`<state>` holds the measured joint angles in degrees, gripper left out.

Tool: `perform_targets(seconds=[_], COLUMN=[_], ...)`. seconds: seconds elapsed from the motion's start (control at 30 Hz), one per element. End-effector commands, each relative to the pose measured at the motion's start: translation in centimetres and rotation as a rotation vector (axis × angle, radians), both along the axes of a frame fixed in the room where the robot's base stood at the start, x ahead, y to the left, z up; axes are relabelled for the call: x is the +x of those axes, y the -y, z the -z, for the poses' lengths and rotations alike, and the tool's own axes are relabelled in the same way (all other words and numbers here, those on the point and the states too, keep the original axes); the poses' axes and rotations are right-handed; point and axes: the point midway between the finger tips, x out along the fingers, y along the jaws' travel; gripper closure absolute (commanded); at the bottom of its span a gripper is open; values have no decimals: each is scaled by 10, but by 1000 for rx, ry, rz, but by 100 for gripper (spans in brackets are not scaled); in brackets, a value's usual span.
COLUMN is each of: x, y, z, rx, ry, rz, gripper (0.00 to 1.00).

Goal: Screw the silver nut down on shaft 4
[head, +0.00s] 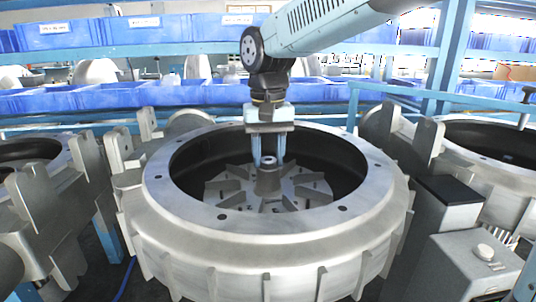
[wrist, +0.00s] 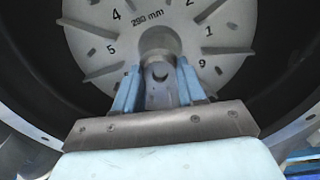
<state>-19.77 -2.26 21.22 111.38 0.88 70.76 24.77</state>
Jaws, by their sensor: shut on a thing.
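My gripper (head: 268,160) reaches down into the open round housing in the middle of the head view. Its two blue fingers are shut on the silver nut (head: 269,160), a small ring at the top of the central hub (head: 268,181). In the wrist view the gripper (wrist: 158,76) holds the nut (wrist: 159,73) between its fingertips, over the hub (wrist: 159,40). The shaft is mostly hidden by the nut and fingers. How far the nut sits down on it I cannot tell. The shaft's number cannot be read.
The housing's wide metal rim (head: 370,200) encircles my gripper. Similar housings stand left (head: 30,150) and right (head: 500,135). A grey box with a knob (head: 470,262) stands front right. Blue bins (head: 60,103) line the back shelves.

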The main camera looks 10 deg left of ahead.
Motion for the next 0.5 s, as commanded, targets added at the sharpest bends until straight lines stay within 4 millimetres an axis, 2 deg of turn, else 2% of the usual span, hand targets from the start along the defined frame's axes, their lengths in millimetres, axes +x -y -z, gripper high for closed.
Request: perform_targets(seconds=[0.03,0.33,0.5], x=[0,0,0], y=[0,0,0], z=[1,1,1], rx=[-1,-1,-1], ry=[-2,-2,-2], rz=[0,4,111], gripper=[68,96,96])
